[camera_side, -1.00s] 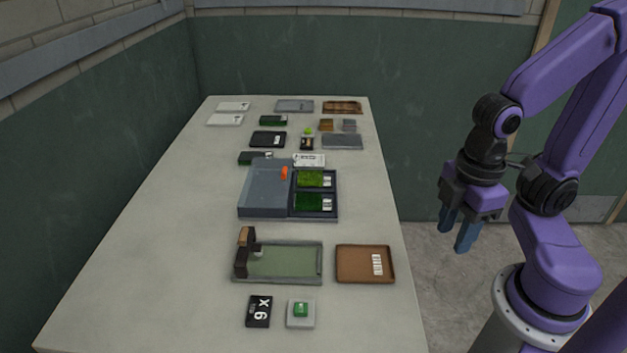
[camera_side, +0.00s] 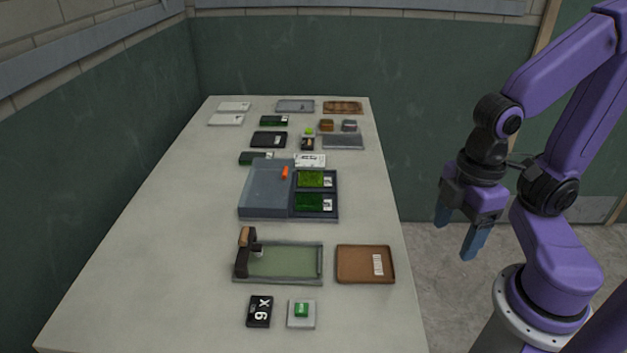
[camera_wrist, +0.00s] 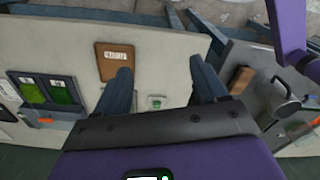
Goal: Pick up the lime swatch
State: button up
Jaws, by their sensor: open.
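Two green swatches with white labels lie side by side in the right half of a grey-blue case. The farther one, a yellower green, looks like the lime swatch (camera_side: 312,179). The nearer swatch (camera_side: 309,202) is a deeper green. In the wrist view the two greens show at the left edge, the lime one seemingly the outer (camera_wrist: 30,91). My gripper (camera_side: 456,237) is open and empty, hanging past the table's right edge, well away from the swatches. Its two blue-grey fingers (camera_wrist: 160,66) also show apart in the wrist view.
The case lid area (camera_side: 262,190) carries an orange piece. Nearer are a green-bedded tray (camera_side: 290,262) with an upright post, a brown tray (camera_side: 365,250), a black card (camera_side: 259,311) and a green button (camera_side: 301,310). Several small items crowd the far end. The table's left side is clear.

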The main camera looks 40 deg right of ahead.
jog(key=w+f+m+g+y, duration=0.2)
jog(key=w+f+m+y, duration=0.15)
jog(key=w+m, duration=0.7)
jog(key=w+f+m+g+y, duration=0.15)
jog(key=w+m+y, duration=0.35)
jog(key=w+m, duration=0.55)
jog(key=w+d+f+m+t, duration=0.2)
jog(key=w+d+m+t, duration=0.2)
jog(key=d+m, duration=0.2)
jog(key=w+d+f+m+t, duration=0.3)
jog(key=d+m, duration=0.3)
jog(key=d, duration=0.4)
jog(key=w+d+f+m+t, duration=0.2)
jog(key=w+d+m+t, duration=0.3)
jog(key=d, duration=0.3)
jog(key=shift+w+f+m+t+y, duration=0.3)
jog(key=shift+f+m+t+y, duration=0.05)
jog(key=shift+m, duration=0.35)
jog(key=shift+w+f, duration=0.1)
jog(key=shift+w, duration=0.1)
send_near(322, 175)
jog(key=x, duration=0.3)
jog(key=shift+w+a+f, duration=0.15)
jog(key=shift+a+f, duration=0.15)
jog(key=shift+x, duration=3.35)
